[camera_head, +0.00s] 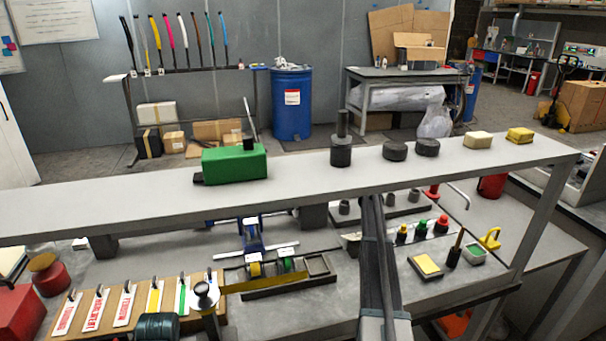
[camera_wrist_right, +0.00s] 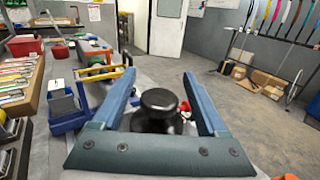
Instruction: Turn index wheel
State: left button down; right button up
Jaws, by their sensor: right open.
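In the right wrist view my right gripper (camera_wrist_right: 158,80) is open, with its two blue fingers spread. A black round knob (camera_wrist_right: 159,103) with a domed top stands between the fingers. Gaps show beside its top; its base is hidden by the gripper's palm. I cannot tell whether this knob belongs to the index wheel. In the head view a silver round piece with a dark knob (camera_head: 204,290) stands at the front edge of the label board. A blue frame with small yellow and green wheels (camera_head: 254,268) sits behind it. My left gripper is not in view.
A long grey shelf (camera_head: 290,175) crosses above the bench, carrying a green box (camera_head: 235,163) and several black cylinders. The label board (camera_head: 85,310) lies front left.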

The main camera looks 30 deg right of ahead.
jog(key=v, duration=1.3)
